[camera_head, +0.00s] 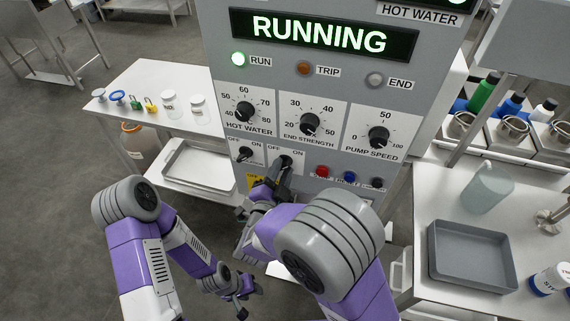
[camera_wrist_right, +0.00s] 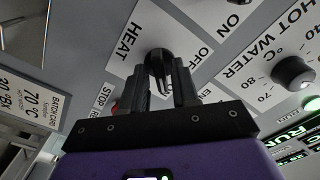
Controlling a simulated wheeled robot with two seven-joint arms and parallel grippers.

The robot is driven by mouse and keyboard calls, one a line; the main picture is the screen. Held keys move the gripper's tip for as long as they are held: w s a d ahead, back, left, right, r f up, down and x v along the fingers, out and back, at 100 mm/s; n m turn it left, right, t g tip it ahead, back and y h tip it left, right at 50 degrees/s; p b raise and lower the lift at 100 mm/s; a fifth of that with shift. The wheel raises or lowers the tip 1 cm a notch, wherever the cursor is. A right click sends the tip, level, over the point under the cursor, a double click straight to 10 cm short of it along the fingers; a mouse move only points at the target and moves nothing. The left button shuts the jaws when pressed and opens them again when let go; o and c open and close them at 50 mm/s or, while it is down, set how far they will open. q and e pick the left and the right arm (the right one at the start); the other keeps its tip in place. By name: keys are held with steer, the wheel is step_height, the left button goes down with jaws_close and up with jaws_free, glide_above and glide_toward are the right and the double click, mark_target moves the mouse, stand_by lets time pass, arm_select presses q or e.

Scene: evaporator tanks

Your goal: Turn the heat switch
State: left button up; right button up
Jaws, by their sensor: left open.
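The heat switch is a black rotary knob on a white HEAT plate, in the right wrist view (camera_wrist_right: 158,60); OFF and a partly hidden ON mark the plate.
Another OFF/ON switch (camera_head: 245,153) is just left. Red, blue and black buttons (camera_head: 348,178) are to the right, dials (camera_head: 309,124) above. A side bench holds a grey tray (camera_head: 436,272).

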jaws_close()
steer(key=shift+r+n+p, duration=0.1)
steer(key=shift+n+p, duration=0.4)
steer(key=shift+p, duration=0.05)
steer(key=shift+n, duration=0.6)
